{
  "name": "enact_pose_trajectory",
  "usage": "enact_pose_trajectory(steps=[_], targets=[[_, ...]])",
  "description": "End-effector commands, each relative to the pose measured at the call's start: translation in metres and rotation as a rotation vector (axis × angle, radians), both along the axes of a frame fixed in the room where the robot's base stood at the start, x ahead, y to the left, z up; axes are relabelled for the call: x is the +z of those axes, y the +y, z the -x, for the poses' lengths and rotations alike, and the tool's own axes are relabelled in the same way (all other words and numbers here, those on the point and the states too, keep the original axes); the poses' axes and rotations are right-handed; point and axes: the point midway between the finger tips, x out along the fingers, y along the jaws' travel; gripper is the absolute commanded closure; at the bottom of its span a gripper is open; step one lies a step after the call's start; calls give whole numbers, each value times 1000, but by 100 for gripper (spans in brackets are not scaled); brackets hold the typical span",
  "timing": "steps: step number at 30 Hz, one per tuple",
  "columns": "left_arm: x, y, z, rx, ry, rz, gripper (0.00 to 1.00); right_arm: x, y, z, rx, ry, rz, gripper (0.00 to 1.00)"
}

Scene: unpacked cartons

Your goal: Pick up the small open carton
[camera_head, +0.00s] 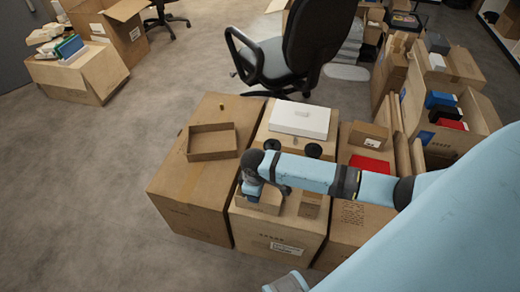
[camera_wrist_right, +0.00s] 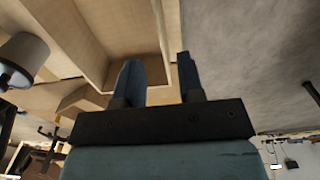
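A small open carton (camera_head: 259,201) sits on top of the middle large closed box (camera_head: 280,225), directly under my right gripper (camera_head: 265,184). The wrist and hand cover part of it. In the right wrist view, the right gripper (camera_wrist_right: 160,77) has its two dark fingers apart. A carton with its inside showing (camera_wrist_right: 128,28) lies just beyond the fingers, and one wall edge runs toward the gap between them. I cannot tell whether the fingers touch it.
A wider shallow open carton (camera_head: 213,145) lies on the left large box (camera_head: 190,190). A white box (camera_head: 300,118), two dark round objects, a red item (camera_head: 369,165) and small cartons crowd the right. An office chair (camera_head: 300,50) stands behind.

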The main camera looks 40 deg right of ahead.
Motion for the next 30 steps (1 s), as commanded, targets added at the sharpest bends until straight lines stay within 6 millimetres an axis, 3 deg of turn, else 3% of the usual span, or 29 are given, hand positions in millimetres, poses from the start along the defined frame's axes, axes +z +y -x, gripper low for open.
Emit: enact_pose_trajectory(steps=[3,10,18,26,30], targets=[[-2,-1,0,-1,-4,5,100,-15,0,0,0,-1,-1,65],[-1,-1,-1,-2,-13,11,100,-28,0,2,1,1,-1,65],[-9,-2,-2,-4,-23,27,100,-67,-1,8,1,-1,-1,65],[2,-3,-3,-7,-39,34,100,-70,-2,8,1,-2,-1,65],[1,-3,-3,-6,-37,32,100,-70,-2,8,1,-2,-1,95]])
